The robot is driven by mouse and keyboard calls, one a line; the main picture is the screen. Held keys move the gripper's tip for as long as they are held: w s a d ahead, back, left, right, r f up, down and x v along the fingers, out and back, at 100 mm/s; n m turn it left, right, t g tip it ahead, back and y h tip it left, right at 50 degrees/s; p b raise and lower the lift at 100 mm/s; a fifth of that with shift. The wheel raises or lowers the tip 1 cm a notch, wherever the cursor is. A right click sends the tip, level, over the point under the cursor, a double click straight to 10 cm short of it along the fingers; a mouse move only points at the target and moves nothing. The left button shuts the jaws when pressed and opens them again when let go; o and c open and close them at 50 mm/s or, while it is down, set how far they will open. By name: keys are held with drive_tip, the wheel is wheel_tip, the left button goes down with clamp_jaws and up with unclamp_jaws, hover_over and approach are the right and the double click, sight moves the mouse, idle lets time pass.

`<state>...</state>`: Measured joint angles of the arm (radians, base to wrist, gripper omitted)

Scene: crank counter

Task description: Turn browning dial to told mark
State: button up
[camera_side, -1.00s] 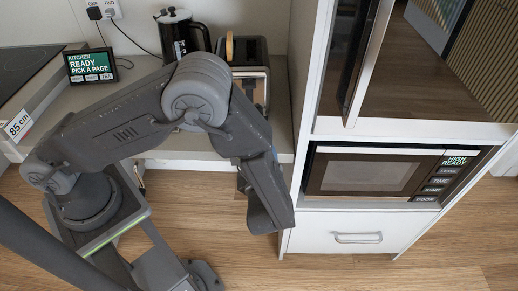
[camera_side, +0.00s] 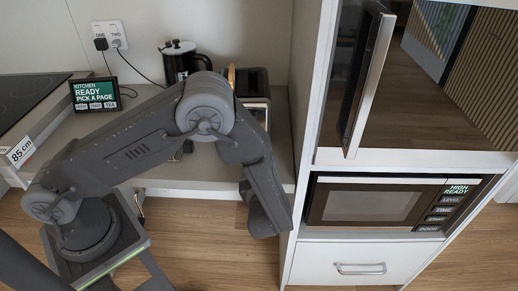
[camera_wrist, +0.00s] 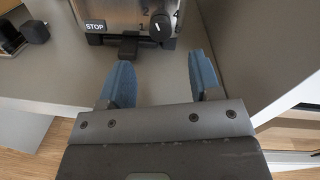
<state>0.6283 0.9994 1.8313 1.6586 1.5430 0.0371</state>
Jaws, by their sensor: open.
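In the wrist view the toaster front (camera_wrist: 115,15) is at the top, with a black round browning dial (camera_wrist: 160,27) at its lower right. The dial has a light pointer line, and the marks 1, 2 and 4 show around it. My gripper (camera_wrist: 160,75) has its two blue fingers spread apart and empty, below and in front of the toaster, touching nothing. The dial lies slightly right of the middle of the gap, beyond the fingertips.
A STOP button (camera_wrist: 95,26) and a black lever (camera_wrist: 128,46) are left of the dial. A cabinet side wall (camera_wrist: 235,40) stands close on the right. A French press (camera_side: 180,60) and a kitchen display (camera_side: 95,95) stand left of the toaster. Counter between fingers and toaster is clear.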

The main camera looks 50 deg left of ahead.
drive_tip(key=x, duration=0.7)
drive_tip(key=shift+w+a, duration=0.15)
drive_tip(key=shift+a, duration=0.05)
drive_tip(key=shift+c, duration=0.2)
